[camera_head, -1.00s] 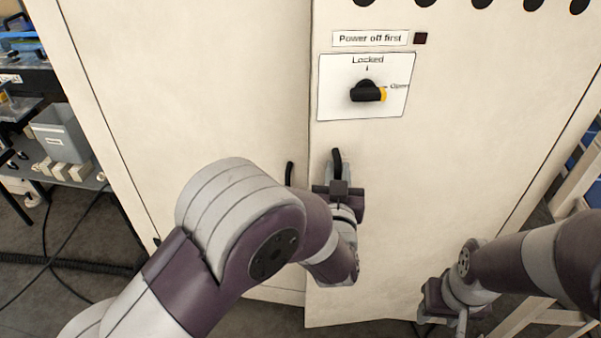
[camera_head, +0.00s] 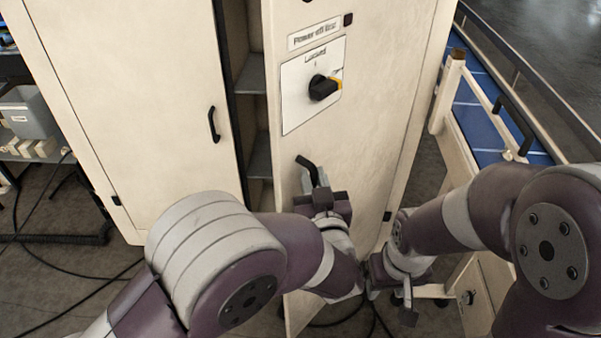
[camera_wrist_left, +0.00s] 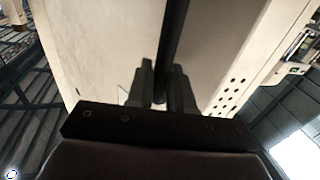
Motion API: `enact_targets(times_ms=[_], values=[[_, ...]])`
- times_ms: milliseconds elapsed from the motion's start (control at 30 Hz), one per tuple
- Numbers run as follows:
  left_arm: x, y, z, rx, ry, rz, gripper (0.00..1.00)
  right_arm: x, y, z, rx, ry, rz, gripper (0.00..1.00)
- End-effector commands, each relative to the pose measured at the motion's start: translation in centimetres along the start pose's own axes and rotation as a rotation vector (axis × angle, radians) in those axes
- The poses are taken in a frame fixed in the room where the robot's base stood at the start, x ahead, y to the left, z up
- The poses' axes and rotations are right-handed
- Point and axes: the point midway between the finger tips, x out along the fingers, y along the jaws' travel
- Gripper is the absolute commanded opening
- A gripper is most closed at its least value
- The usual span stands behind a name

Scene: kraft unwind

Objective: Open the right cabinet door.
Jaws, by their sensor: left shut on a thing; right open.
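The right cabinet door (camera_head: 365,125) is cream and stands partly open, swung out towards me, with a dark gap along its left edge. Its black handle (camera_head: 307,163) is held by my left gripper (camera_head: 318,186), which is shut on it. In the left wrist view the two fingers (camera_wrist_left: 160,88) close around the dark handle bar (camera_wrist_left: 174,40). A black rotary knob (camera_head: 322,87) on the door's white plate has its yellow mark towards the right, upper side. My right gripper (camera_head: 392,290) is low, right of the door's lower part, and its fingers are hard to make out.
The left cabinet door (camera_head: 130,90) is closed, with a black handle (camera_head: 214,124). Shelves (camera_head: 250,75) show inside the gap. A cart with a blue top (camera_head: 480,118) and black handle (camera_head: 514,124) stands right of the cabinet. Cables lie on the floor at lower left.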

Motion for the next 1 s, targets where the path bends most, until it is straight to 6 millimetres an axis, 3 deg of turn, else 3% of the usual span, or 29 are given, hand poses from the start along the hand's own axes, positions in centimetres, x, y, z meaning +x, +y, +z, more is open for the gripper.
enact_targets(times_ms=[200,633,667,700,1000], values=[[-0.82,1.15,-0.19,-0.002,0.004,0.004,0.00,-0.10,0.00,-0.01,0.000,0.000,0.000,0.47],[-0.90,1.32,-0.33,-0.005,0.006,0.004,0.00,-0.11,0.00,-0.01,0.000,0.000,0.000,0.47],[-0.89,1.33,-0.34,-0.006,0.006,0.004,0.31,-0.11,0.00,0.00,0.000,0.000,0.000,0.47],[-0.89,1.33,-0.33,-0.006,0.006,0.004,0.39,-0.11,0.00,0.00,0.000,0.000,0.000,0.47],[-0.86,1.23,-0.15,-0.003,0.003,0.003,0.39,-0.09,0.00,-0.01,0.000,0.000,0.000,0.47]])
